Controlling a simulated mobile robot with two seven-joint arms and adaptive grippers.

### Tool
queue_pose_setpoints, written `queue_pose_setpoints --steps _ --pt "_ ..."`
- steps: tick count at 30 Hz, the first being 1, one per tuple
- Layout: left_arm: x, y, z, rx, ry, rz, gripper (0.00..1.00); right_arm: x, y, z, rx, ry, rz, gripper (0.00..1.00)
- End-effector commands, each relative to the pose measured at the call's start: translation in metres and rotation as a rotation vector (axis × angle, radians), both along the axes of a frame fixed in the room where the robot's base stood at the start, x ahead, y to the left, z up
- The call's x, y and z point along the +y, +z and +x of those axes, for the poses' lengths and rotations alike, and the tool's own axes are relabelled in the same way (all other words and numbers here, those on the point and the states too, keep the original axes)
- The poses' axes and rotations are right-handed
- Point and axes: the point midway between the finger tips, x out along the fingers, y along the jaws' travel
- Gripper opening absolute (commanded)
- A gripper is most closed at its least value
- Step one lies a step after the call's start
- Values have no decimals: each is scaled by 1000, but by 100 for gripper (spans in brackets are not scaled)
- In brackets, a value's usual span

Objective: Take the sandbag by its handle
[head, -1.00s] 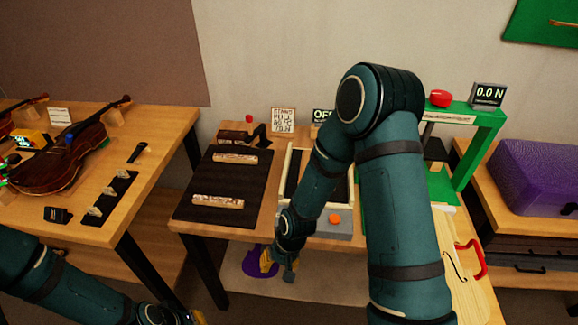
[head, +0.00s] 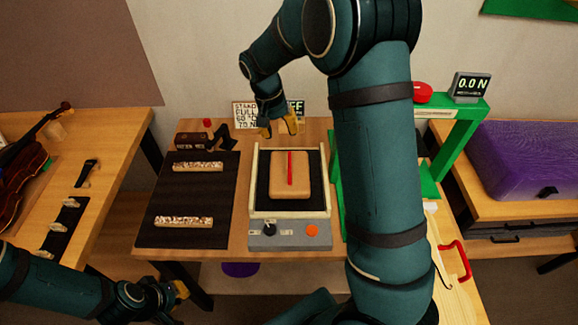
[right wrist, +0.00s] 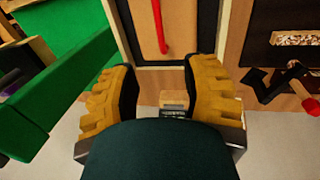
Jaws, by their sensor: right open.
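The sandbag (head: 303,187) is a tan, rounded block with an upright red handle (head: 290,168) along its middle. It lies on the dark bed of a pale-framed tray (head: 325,185). My right gripper (head: 279,126) is open and empty, just beyond the tray's far edge. In the right wrist view the gripper (right wrist: 160,68) has its two yellow fingers spread, with the red handle (right wrist: 158,25) ahead between them at the top edge, apart from the fingers. My left gripper (head: 182,290) is at the lower left, partly seen, away from the sandbag.
A grey panel with an orange button (head: 311,231) fronts the tray. A black mat (head: 186,207) with two speckled bars lies left. A green frame (head: 447,155) stands right, partly behind my right arm. Signs (head: 245,114) stand behind the gripper.

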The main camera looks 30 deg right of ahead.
Motion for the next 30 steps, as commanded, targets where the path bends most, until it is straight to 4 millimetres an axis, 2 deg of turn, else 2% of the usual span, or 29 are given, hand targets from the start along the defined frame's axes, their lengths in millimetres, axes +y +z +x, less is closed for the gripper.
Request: queue_pose_setpoints --steps 9,13,20,27,30 --pt "0 -8 -2 5 -3 -1 0 -9 -58 -7 5 0 0 46" --pt "0 -9 -3 7 -5 -2 0 -12 -74 -8 4 0 0 46" --pt "-1 -10 -3 8 -6 -2 0 -14 -88 -10 3 0 1 46" --pt "-1 -14 -5 11 -8 -2 0 -20 -122 -14 4 1 0 46" --pt "-1 -15 -5 12 -9 -2 0 -21 -129 -14 2 1 1 46"
